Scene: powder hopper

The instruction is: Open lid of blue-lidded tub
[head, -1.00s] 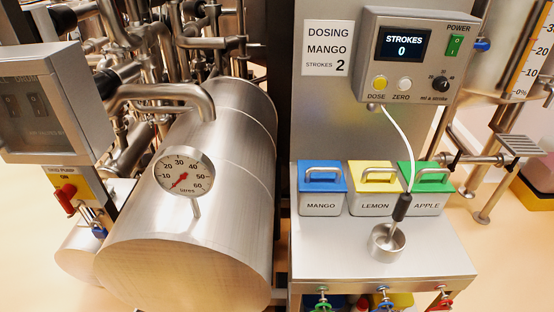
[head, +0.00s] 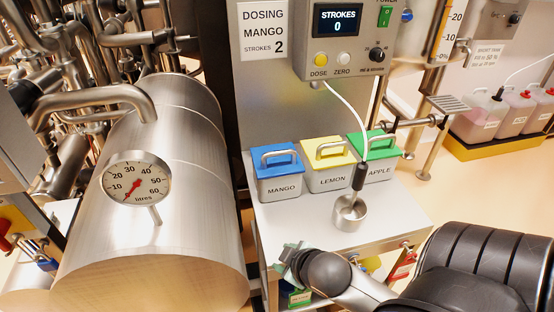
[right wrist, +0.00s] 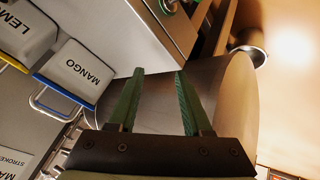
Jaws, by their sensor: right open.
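The blue-lidded tub (head: 281,186), labelled MANGO, stands at the left end of a row of three tubs on the steel shelf. Its blue lid (head: 262,161) is on, with a metal loop handle (head: 279,154) on top. In the right wrist view the mango tub (right wrist: 80,71) shows sideways at the left, with the blue lid edge (right wrist: 66,90) and the handle. My right gripper (head: 284,262) is below and in front of the shelf edge, apart from the tub. Its two green fingers (right wrist: 156,77) are open and empty. My left gripper is not in view.
The yellow-lidded LEMON tub (head: 331,178) and green-lidded APPLE tub (head: 379,171) stand to the right. A metal cup (head: 349,213) with a black-handled probe (head: 360,177) on a white cable sits in front. A large steel tank (head: 150,240) lies left.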

